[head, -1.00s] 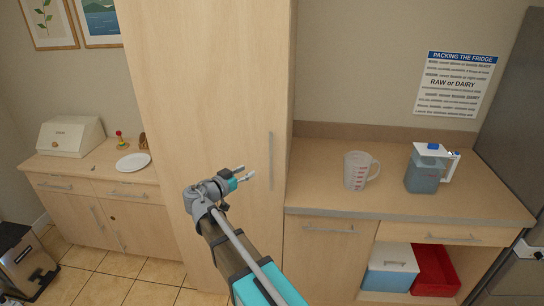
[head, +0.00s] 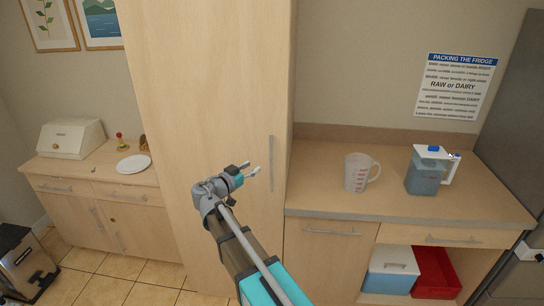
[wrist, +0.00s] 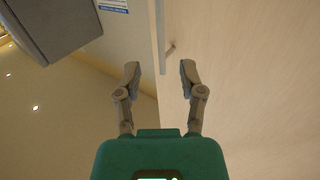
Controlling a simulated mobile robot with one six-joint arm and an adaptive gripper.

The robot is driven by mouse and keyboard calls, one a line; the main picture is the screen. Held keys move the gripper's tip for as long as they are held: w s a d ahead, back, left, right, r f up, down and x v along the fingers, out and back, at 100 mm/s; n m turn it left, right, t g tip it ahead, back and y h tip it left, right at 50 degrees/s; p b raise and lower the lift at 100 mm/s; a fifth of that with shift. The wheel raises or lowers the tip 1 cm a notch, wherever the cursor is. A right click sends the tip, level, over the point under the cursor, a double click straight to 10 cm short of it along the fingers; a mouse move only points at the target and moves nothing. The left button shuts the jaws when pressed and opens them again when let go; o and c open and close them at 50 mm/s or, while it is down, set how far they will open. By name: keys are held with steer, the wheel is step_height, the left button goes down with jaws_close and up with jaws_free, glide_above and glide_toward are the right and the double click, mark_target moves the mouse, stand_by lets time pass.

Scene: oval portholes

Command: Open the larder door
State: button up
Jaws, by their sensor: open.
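The larder door (head: 215,90) is the tall pale wood panel in the middle of the head view, and it looks shut. Its vertical bar handle (head: 271,163) is near the door's right edge. My gripper (head: 252,171) is open and empty, just left of the handle's lower half in the head view. In the wrist view the handle (wrist: 161,40) runs down from the top, between and beyond the two open fingertips (wrist: 159,72). The fingers look apart from the handle; the exact gap is hard to tell.
Right of the larder is a counter (head: 450,207) with a measuring jug (head: 356,172) and a lidded pitcher (head: 427,170). Below it, an open shelf holds a white-lidded box (head: 391,262) and a red bin (head: 436,270). A low cabinet (head: 90,215) stands left; tiled floor lies before it.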

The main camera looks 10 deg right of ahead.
mark_target(271, 155)
steer(key=x, duration=1)
steer(key=shift+w+d, duration=0.15)
jaws_close()
